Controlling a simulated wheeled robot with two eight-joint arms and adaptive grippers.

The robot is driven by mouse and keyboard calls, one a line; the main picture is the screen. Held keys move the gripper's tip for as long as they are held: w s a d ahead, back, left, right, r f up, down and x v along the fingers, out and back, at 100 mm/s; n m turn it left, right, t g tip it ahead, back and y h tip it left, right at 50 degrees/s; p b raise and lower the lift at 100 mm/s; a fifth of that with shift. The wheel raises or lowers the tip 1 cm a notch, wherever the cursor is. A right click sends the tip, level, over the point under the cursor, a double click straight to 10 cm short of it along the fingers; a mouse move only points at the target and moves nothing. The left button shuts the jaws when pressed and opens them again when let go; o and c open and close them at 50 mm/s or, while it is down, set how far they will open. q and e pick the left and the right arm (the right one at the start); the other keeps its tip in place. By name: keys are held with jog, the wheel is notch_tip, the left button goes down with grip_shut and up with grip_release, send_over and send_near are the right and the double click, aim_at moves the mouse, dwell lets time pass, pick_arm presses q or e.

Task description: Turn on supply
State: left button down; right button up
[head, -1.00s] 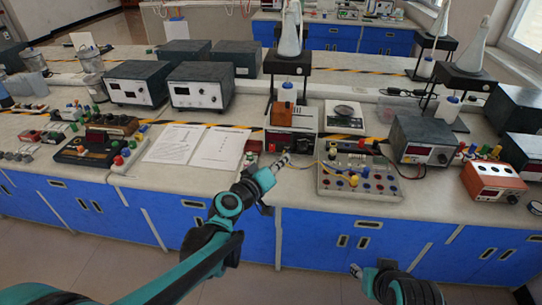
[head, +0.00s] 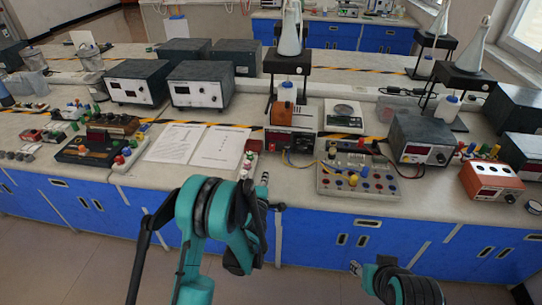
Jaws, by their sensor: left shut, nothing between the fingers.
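A small power supply (head: 303,143) with a red panel stands near the bench's front edge, with an orange block on top. An orange supply (head: 489,190) sits at the far right. I cannot tell which one the task means. My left gripper (head: 264,178) is shut and empty, in front of and left of the small supply, apart from it. My own arm hides part of the gripper. My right gripper (head: 355,267) is low, in front of the blue cabinets; its fingers are too small to read.
A board with colored knobs and wires (head: 357,182) lies right of the small supply. Paper sheets (head: 196,147) lie left of it. A small red-and-white block (head: 249,160) is close to the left gripper. The bench front is blue cabinets.

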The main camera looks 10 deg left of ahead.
dwell(0.3)
pick_arm(q)
jog(key=shift+w+r+p, duration=0.1)
jog(key=shift+w+p, duration=0.1)
jog(key=shift+p, duration=0.15)
jog(key=w+p, duration=0.2)
jog(key=p, duration=0.1)
jog(key=shift+w, duration=0.2)
jog(key=b, duration=0.2)
send_near(272, 151)
jog(key=w, duration=0.3)
jog(key=w+f, duration=0.1)
jog(key=w, duration=0.1)
jog(key=shift+w, duration=0.15)
jog(key=shift+w+r, duration=0.1)
jog(key=shift+w, duration=0.6)
